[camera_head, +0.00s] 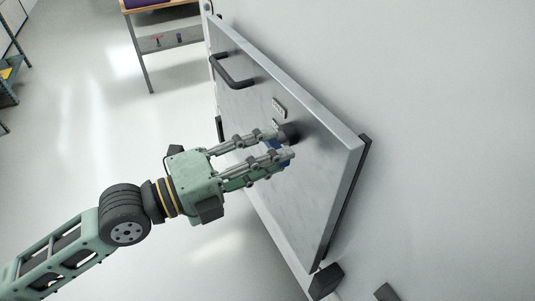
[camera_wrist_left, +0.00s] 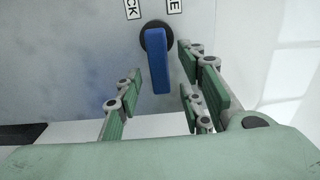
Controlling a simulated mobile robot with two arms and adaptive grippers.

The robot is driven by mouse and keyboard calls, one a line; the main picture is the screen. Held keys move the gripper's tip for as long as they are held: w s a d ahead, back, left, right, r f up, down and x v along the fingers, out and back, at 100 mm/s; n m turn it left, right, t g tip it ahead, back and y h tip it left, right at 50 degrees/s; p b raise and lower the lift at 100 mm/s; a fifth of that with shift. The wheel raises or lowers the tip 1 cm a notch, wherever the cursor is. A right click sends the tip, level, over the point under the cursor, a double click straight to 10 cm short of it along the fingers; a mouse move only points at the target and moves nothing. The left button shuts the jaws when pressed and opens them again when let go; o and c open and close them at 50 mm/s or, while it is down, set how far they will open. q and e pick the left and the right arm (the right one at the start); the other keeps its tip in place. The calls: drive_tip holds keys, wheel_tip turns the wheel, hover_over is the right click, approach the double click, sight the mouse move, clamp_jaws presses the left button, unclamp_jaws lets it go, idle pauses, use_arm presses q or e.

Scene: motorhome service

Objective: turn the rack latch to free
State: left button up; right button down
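The rack latch is a blue lever (camera_wrist_left: 159,62) on a round black base, mounted on a grey panel (camera_head: 310,150). In the left wrist view the lever points down the picture, towards my gripper, tilted slightly. In the head view the latch's black base (camera_head: 291,132) shows just past my fingertips, and the blue lever is mostly hidden by the fingers. My left gripper (camera_head: 282,147) is open at the panel, with its fingers spread to either side of the lever's line. In the wrist view gaps show between lever and fingers (camera_wrist_left: 158,82). My right gripper is out of view.
Two small labels (camera_head: 279,107) sit by the latch; their words are partly cut off in the wrist view. A black handle (camera_head: 234,76) is on the panel's upper part. A wooden-topped table (camera_head: 160,40) stands at the back; open floor lies left.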

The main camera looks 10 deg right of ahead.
use_arm(q)
drive_tip(key=shift+c, duration=0.2)
clamp_jaws()
drive_tip(key=shift+n, duration=0.3)
drive_tip(key=shift+w+a+r+n+b, duration=0.25)
drive_tip(key=shift+w+r+n, duration=0.35)
drive_tip(key=shift+n, duration=2.3)
drive_tip(key=shift+w+a+r+n+b, duration=0.25)
drive_tip(key=shift+w+r+n, duration=0.3)
drive_tip(key=shift+n, duration=2.35)
drive_tip(key=shift+w+a+r+n+b, duration=0.2)
drive_tip(key=shift+w+r+n, duration=0.4)
drive_tip(key=shift+n, duration=2.3)
